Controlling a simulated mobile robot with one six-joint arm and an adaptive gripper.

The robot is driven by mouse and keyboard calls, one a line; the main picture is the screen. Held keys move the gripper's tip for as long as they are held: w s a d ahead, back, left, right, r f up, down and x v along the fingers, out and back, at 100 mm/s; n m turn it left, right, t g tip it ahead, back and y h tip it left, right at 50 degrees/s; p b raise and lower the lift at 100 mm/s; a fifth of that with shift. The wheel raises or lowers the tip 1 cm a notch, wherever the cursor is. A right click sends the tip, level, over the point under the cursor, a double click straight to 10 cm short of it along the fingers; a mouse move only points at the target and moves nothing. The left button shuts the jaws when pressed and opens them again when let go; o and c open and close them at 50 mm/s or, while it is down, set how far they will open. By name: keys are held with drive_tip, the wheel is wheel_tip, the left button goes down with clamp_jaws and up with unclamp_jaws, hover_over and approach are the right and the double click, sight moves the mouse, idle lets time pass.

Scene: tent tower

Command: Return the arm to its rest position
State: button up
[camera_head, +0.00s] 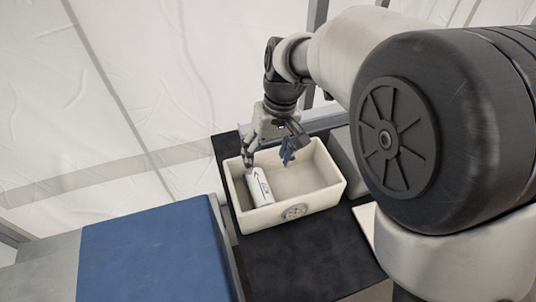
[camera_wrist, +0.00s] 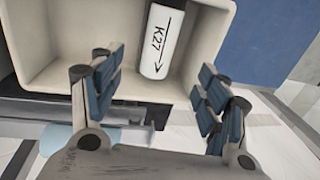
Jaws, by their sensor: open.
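My gripper (camera_head: 268,155) is open and hangs over the back part of a cream open-topped bin (camera_head: 262,216). In the wrist view the two blue-padded fingers of my gripper (camera_wrist: 155,85) are spread wide with nothing between them. A white cylinder (camera_head: 260,189) lies inside the bin, towards its left side, apart from the fingers. In the wrist view the cylinder (camera_wrist: 161,42) shows the marking K27 and an arrow. The bin's rim also shows in the wrist view (camera_wrist: 40,82). My arm reaches in from the right.
The bin stands on a black surface (camera_head: 310,268) with bare room in front. A blue-topped block (camera_head: 150,250) stands to the left. A grey item (camera_head: 347,163) is close to the bin's right side. White tent walls (camera_head: 120,90) and grey frame poles rise behind.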

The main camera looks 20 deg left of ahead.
drive_tip(key=s+d+r+m+t, duration=0.1)
drive_tip(key=s+d+r+m, duration=0.1)
drive_tip(key=d+r, duration=0.45)
drive_tip(key=s+d+r+m+t, duration=0.1)
drive_tip(key=d+r+m+t, duration=0.15)
drive_tip(key=d, duration=0.75)
drive_tip(key=s+d+m+t+h, duration=0.1)
drive_tip(key=s+d+m+t, duration=0.1)
drive_tip(key=s+d, duration=1)
drive_tip(key=shift+s+d+r+m, duration=0.15)
drive_tip(key=shift+s+d+m, duration=0.25)
drive_tip(key=shift+d+m, duration=0.55)
drive_tip(key=shift+d, duration=0.1)
drive_tip(key=shift+c, duration=0.3)
